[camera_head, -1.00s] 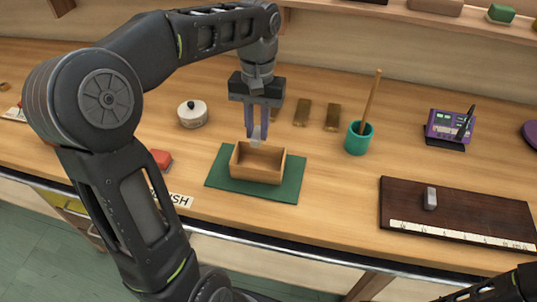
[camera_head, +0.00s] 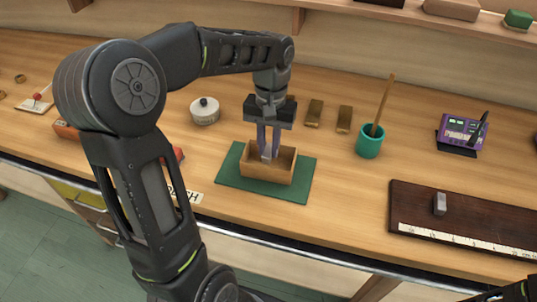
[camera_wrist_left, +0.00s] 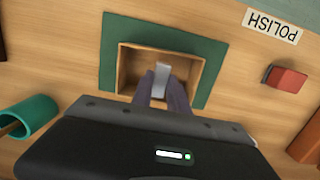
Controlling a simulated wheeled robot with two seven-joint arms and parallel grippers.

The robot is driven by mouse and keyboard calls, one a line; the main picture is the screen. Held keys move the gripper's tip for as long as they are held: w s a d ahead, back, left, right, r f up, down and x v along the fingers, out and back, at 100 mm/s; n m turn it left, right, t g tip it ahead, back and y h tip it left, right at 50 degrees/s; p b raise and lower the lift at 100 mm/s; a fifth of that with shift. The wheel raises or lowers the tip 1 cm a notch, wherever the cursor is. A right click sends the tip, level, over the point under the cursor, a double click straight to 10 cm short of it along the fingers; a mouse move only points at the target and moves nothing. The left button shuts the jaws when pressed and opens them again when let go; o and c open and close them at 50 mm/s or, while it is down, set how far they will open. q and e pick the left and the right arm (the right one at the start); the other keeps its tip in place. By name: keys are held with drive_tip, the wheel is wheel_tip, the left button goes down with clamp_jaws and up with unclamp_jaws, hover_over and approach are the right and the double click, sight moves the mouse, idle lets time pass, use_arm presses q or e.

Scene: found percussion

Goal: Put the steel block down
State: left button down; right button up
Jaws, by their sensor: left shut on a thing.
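My left gripper (camera_head: 267,146) points down into an open wooden box (camera_head: 265,173) and is shut on a small pale grey steel block (camera_head: 267,154). In the left wrist view the block (camera_wrist_left: 160,80) lies between the two fingers, inside the outline of the box (camera_wrist_left: 187,64). I cannot tell if the block touches the box floor. The box stands on a green mat (camera_head: 228,181). A second grey block (camera_head: 440,204) rests on the dark board at the right. My right gripper is not clearly seen; only a dark bit of that arm shows at the lower right corner.
A teal cup with a stick (camera_head: 369,142) stands right of the box. A dark board with a pale scale (camera_head: 470,222) lies right. A red block (camera_wrist_left: 285,77) and POLISH label (camera_wrist_left: 272,25) lie near the mat.

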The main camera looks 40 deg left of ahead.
sight(269, 149)
use_arm(q)
wheel_tip(269, 149, down, 3)
drive_tip(key=shift+r, duration=0.1)
drive_tip(key=shift+f, duration=0.45)
drive_tip(key=shift+f, duration=0.1)
drive_tip(key=c, duration=1.3)
unclamp_jaws()
drive_tip(key=r, duration=0.5)
drive_tip(key=w+r, duration=0.1)
drive_tip(key=r, duration=0.2)
drive_tip(key=shift+a+r, duration=0.15)
drive_tip(key=shift+r, duration=0.05)
wheel_tip(269, 149, up, 4)
drive_tip(key=shift+w+f+p, duration=0.1)
drive_tip(key=shift+w+p, duration=0.05)
drive_tip(key=shift+p, duration=1.1)
